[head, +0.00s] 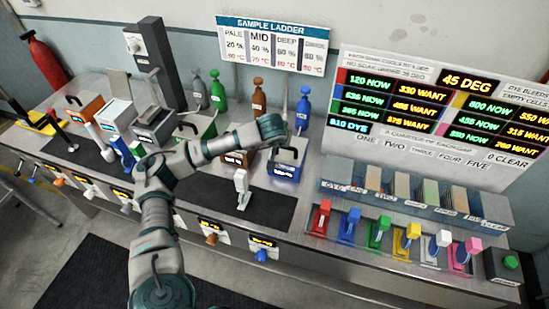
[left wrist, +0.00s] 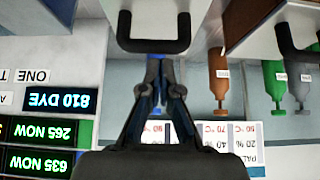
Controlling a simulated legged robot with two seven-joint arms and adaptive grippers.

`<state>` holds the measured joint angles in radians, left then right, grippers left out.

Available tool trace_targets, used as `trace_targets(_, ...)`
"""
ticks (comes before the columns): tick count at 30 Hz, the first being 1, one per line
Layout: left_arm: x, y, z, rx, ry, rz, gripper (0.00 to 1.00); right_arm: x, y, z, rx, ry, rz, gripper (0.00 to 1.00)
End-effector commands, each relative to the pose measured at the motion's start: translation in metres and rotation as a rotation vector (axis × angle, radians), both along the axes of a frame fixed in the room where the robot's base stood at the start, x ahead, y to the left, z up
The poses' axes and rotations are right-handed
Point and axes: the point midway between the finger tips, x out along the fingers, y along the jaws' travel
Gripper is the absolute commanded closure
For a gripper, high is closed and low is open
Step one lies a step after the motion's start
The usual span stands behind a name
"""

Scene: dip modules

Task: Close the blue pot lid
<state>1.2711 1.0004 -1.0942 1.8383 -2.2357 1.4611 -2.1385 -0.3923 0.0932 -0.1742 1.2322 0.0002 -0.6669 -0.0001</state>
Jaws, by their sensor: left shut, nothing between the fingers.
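The blue pot (head: 284,174) stands on the bench right of centre in the head view. A black handle (head: 286,154) shows at its top, partly behind my left wrist; how far the lid is tilted is hard to tell. My left arm reaches over to it, and the gripper itself is hidden there. In the left wrist view, my left gripper (left wrist: 156,66) is shut and empty. Its tips are close to a black U-shaped handle (left wrist: 154,46) on a pale lid panel (left wrist: 153,14). Whether they touch is unclear. My right gripper is not in view.
A brown pot (head: 238,158) stands left of the blue one; a black handle (left wrist: 295,50) shows at right in the wrist view. Bottles (head: 303,110) stand behind. A rack of strips (head: 415,198) and coloured levers (head: 378,232) are to the right.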

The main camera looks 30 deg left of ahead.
Motion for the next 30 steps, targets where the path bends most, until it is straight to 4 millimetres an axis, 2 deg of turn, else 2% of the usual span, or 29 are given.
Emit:
trace_targets(2,-0.001,0.000,0.015,0.000,-0.007,0.001,1.00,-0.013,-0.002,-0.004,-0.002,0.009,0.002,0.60)
trace_targets(9,-0.053,-0.014,0.003,0.003,-0.007,-0.002,1.00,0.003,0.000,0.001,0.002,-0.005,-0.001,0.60)
trace_targets(15,-0.084,-0.023,-0.001,0.002,-0.009,-0.001,1.00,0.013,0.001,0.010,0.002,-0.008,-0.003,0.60)
trace_targets(21,-0.096,-0.025,-0.002,0.000,-0.009,0.001,1.00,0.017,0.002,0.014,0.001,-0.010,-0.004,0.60)
trace_targets(30,-0.097,-0.025,-0.001,0.000,-0.010,0.002,1.00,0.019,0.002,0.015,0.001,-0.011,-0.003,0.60)
